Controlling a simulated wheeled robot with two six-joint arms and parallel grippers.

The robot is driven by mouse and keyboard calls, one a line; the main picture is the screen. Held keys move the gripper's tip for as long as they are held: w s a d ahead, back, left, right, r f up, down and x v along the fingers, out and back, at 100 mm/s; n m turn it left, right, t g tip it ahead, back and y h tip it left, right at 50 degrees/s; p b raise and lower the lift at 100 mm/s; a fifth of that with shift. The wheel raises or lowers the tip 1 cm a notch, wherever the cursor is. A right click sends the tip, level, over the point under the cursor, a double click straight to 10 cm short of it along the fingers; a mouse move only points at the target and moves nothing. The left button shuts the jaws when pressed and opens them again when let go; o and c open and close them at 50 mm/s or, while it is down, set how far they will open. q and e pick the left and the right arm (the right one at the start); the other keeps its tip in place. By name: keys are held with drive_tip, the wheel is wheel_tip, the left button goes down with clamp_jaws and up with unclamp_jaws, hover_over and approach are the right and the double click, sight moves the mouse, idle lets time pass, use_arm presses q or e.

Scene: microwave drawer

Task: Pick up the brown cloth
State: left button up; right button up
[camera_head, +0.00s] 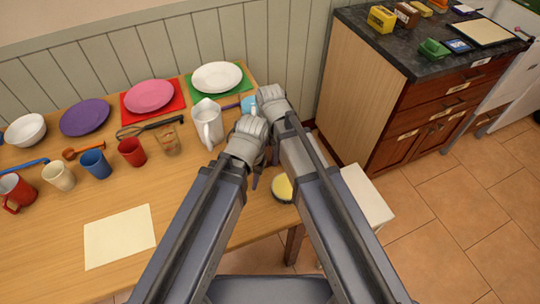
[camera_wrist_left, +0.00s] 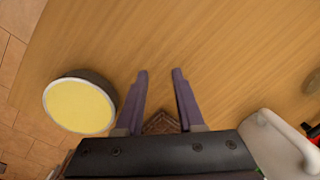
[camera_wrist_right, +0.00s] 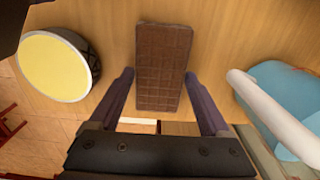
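The brown cloth (camera_wrist_right: 163,68) is a flat dark-brown rectangle with a grid pattern, lying on the wooden table in the right wrist view. My right gripper (camera_wrist_right: 159,77) is open, its purple fingers apart on either side of the cloth's near part. I cannot tell whether they touch it. In the left wrist view, a small brown patterned piece (camera_wrist_left: 162,123) shows at the base between the fingers of my left gripper (camera_wrist_left: 159,74). That gripper is open over bare table. In the head view my arms and grippers hide the cloth.
A yellow-topped round container (camera_head: 283,188) stands near the table's right edge. A white pitcher (camera_head: 208,124) and a light-blue item (camera_head: 248,105) are close to the grippers. Cups and plates fill the table's back left. A cream sheet (camera_head: 120,237) lies in front.

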sight(270, 153)
drive_tip(key=c, duration=0.7)
